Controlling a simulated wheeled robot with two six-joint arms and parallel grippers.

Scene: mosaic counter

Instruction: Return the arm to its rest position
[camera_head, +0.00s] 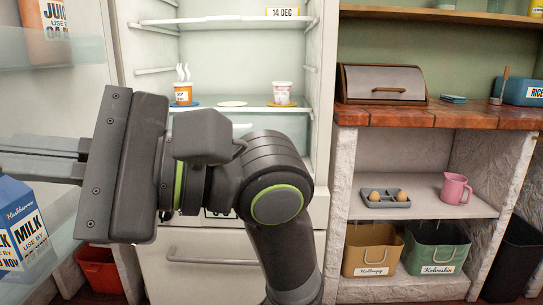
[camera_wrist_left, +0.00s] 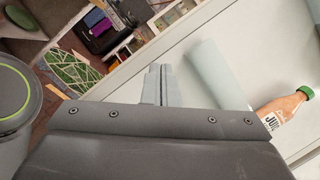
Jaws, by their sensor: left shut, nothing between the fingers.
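My left gripper (camera_head: 40,158) points left in the head view, beside the open fridge door with its clear door shelves. Its fingers reach the left edge of the picture, just above a blue-topped milk carton (camera_head: 22,226) in the door. In the left wrist view the fingers (camera_wrist_left: 160,85) are together and empty. A juice bottle with a green cap (camera_wrist_left: 284,112) lies to their right in that view, apart from them. My left forearm and wrist hide part of the fridge's lower middle. My right gripper is not in view.
On a fridge shelf (camera_head: 250,103) stand an orange steaming cup (camera_head: 183,94) and a pink-topped tub (camera_head: 282,93). To the right is a counter (camera_head: 440,115) with a bread box (camera_head: 382,84). Below are an egg tray (camera_head: 386,202), a pink jug (camera_head: 455,188) and two bins (camera_head: 372,262).

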